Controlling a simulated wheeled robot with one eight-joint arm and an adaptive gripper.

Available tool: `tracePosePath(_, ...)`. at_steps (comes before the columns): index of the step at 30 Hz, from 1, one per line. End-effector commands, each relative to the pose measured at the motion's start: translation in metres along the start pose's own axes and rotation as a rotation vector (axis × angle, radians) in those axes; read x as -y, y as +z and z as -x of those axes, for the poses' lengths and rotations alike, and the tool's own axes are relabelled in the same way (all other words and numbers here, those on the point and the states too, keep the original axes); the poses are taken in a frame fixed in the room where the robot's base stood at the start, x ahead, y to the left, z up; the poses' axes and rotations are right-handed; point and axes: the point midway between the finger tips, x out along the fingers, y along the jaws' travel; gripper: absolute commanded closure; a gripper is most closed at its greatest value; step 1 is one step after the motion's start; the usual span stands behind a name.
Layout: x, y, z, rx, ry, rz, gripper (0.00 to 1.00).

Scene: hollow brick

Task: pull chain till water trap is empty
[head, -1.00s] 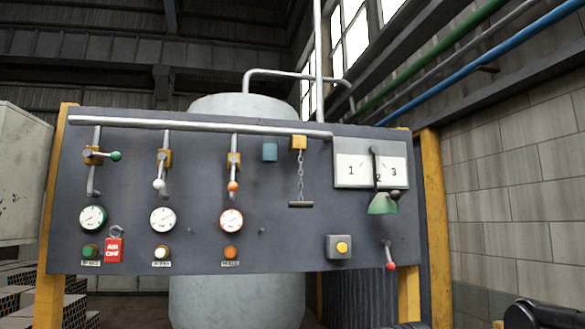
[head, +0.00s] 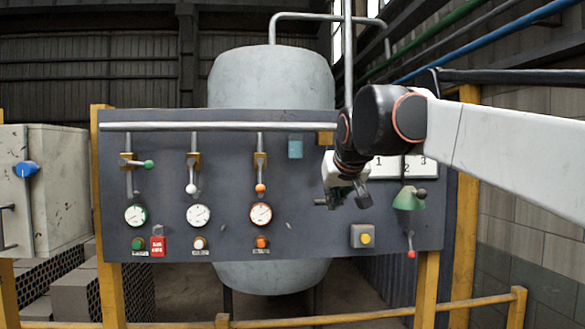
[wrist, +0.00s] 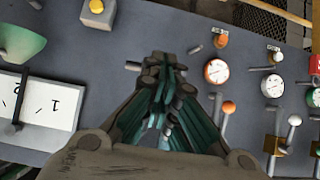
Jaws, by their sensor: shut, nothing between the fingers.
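My gripper (head: 348,196) is in front of the grey panel, over the place where the chain hangs. It is shut and empty, its dark fingertips together in the wrist view (wrist: 163,72). The chain is hidden behind my gripper and wrist. Part of its yellow top block (head: 325,139) shows under the silver pipe. One end of the dark pull bar (head: 320,202) sticks out left of the fingers; a short grey bar end (wrist: 133,66), seemingly the same bar, shows beside the fingertips in the wrist view. I cannot tell whether the fingers touch it.
A blue-grey cylinder (head: 295,147) is left of the chain block. The yellow button box (head: 362,236) is below right, near a green funnel-shaped part (head: 408,200) and the numbered dial (head: 385,168). Valve levers and gauges (head: 261,214) are to the left. A yellow rail (head: 375,312) runs in front.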

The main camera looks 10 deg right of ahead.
Motion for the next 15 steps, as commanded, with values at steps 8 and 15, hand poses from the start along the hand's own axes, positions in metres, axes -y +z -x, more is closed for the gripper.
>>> tracePosePath(8,0.006,-0.090,0.017,-0.041,-0.003,-0.001,1.00)
tracePosePath(15,0.007,-0.110,0.019,-0.054,-0.004,0.000,1.00)
